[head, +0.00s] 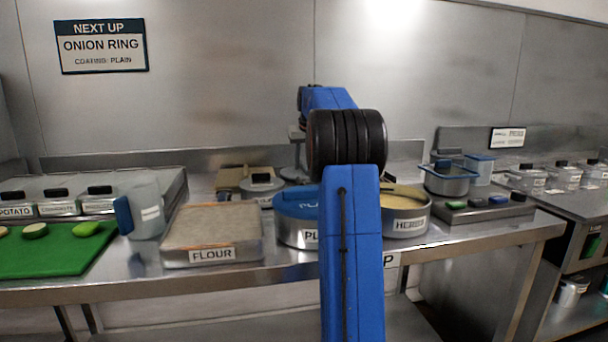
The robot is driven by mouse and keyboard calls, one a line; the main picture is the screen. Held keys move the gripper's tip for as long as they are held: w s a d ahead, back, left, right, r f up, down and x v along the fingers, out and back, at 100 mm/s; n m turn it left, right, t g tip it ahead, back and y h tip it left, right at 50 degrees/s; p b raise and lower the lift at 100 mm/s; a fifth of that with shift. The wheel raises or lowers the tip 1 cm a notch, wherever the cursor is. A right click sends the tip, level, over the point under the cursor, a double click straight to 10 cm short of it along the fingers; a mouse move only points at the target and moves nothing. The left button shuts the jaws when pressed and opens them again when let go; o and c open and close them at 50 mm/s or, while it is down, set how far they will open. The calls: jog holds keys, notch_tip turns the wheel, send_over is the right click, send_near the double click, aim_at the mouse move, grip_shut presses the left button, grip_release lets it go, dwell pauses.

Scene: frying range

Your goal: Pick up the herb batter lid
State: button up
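The herb container (407,223), a round metal pan labelled HERB, stands right of my blue arm, which hides its left side. Tan batter shows inside, and no lid is seen on its visible part. A grey round lid-like piece with a black knob (262,182) sits at the back of the counter; I cannot tell whether it is the herb batter lid. My gripper (296,170) points down beyond my arm, above the back of the counter and right of that knob. It is small and partly hidden, so its opening and any hold are unclear.
The plain container (293,235) has a blue top and stands just left of my arm. A flour tray (212,245), a clear jug (146,210) and a green board (55,255) fill the left. A metal basket (449,182) stands back right. Bare counter (475,232) shows at front right.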

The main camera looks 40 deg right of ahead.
jog(key=shift+f, duration=0.2)
dwell(0.3)
grip_shut()
